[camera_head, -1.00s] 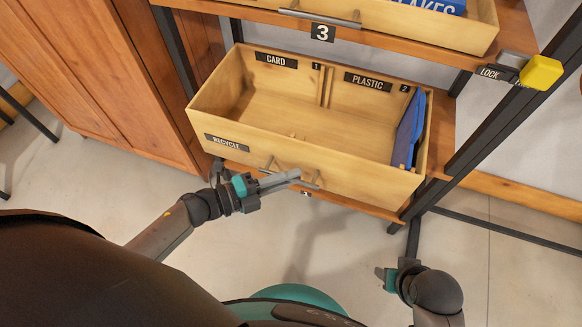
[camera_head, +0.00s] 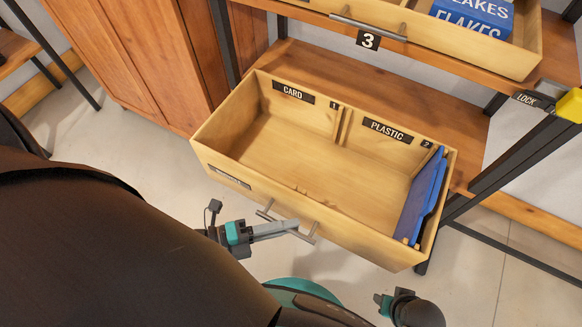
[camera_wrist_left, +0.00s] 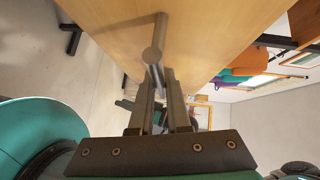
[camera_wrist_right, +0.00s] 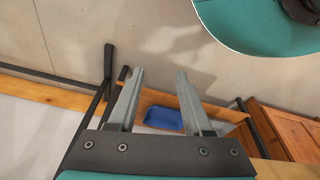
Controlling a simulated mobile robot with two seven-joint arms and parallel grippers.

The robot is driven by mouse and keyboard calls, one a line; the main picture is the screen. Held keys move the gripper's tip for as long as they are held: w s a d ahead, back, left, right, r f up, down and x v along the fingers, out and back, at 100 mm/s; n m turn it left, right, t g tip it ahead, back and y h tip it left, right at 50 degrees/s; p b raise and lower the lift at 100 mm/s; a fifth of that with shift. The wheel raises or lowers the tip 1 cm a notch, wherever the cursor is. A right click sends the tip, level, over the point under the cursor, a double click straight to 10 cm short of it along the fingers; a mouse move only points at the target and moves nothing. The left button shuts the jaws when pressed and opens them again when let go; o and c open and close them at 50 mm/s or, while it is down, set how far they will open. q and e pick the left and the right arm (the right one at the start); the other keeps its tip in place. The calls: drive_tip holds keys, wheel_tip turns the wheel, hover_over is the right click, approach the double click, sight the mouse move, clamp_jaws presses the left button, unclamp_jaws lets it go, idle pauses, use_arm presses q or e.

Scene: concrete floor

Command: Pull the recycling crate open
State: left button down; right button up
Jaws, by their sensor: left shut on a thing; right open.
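The recycling crate (camera_head: 290,205) is a light wooden open box, pulled well forward from its wooden shelf. Inside are "CARD" and "PLASTIC" labels, and a blue panel (camera_head: 421,196) leans at its right end. A metal bar handle (camera_head: 288,226) is on its front. My left gripper (camera_head: 290,226) is shut on the handle; the left wrist view shows the handle (camera_wrist_left: 157,50) between the fingers. My right gripper (camera_wrist_right: 156,92) is open and empty; in the head view its arm is at the lower right, apart from the crate.
Above is a second drawer (camera_head: 440,38) marked 3, holding a blue "FLAKES" box (camera_head: 472,18). A yellow lock block (camera_head: 570,106) sits on the rack's right post. A wooden cabinet (camera_head: 160,50) stands left. Bare shelf (camera_head: 350,85) shows behind the crate.

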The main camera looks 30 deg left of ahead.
use_arm(q)
drive_tip(key=shift+s, duration=0.2)
drive_tip(key=c, duration=0.9)
unclamp_jaws()
drive_tip(key=p+v, duration=0.1)
drive_tip(key=v, duration=1.4)
drive_tip(key=shift+s+a+p, duration=0.1)
drive_tip(key=shift+s+p, duration=0.05)
drive_tip(key=shift+p, duration=0.2)
use_arm(e)
drive_tip(key=f, duration=0.1)
drive_tip(key=s+d+f, duration=0.1)
drive_tip(key=f, duration=0.1)
drive_tip(key=shift+s+d+f, duration=0.25)
